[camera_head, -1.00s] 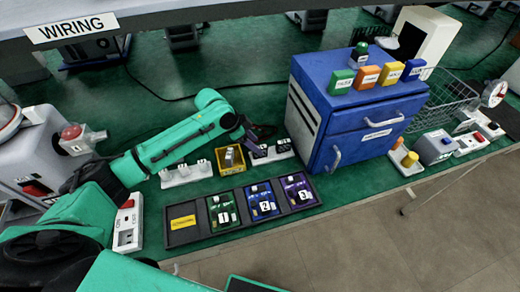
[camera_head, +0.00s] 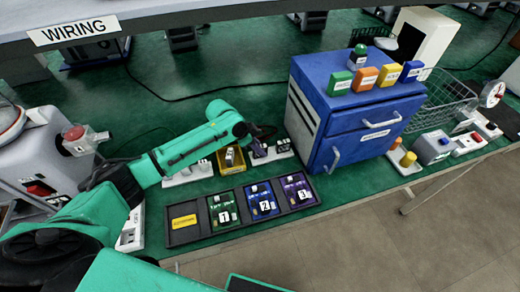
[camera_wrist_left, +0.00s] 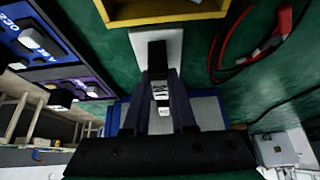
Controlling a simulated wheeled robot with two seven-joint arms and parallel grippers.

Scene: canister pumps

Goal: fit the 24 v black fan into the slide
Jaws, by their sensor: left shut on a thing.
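My left gripper (camera_head: 259,143) is low at the white rack (camera_head: 279,153) between the yellow bin and the blue cabinet. In the left wrist view the gripper's two dark fingers (camera_wrist_left: 165,105) are closed on a black piece with a white label (camera_wrist_left: 158,88), which I take for the black fan. The label is too small to read. Behind it in that view is a white plate (camera_wrist_left: 182,38), seemingly part of the rack. I cannot tell whether the piece touches the rack. I cannot make out which part is the slide. My right gripper is not in view.
The yellow bin (camera_head: 233,168) stands just left of the rack, another white rack (camera_head: 187,176) beyond it. The blue cabinet (camera_head: 352,120) stands close on the right. A dark tray (camera_head: 181,237) with numbered boards lies in front. A red and black cable (camera_wrist_left: 262,52) shows in the wrist view.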

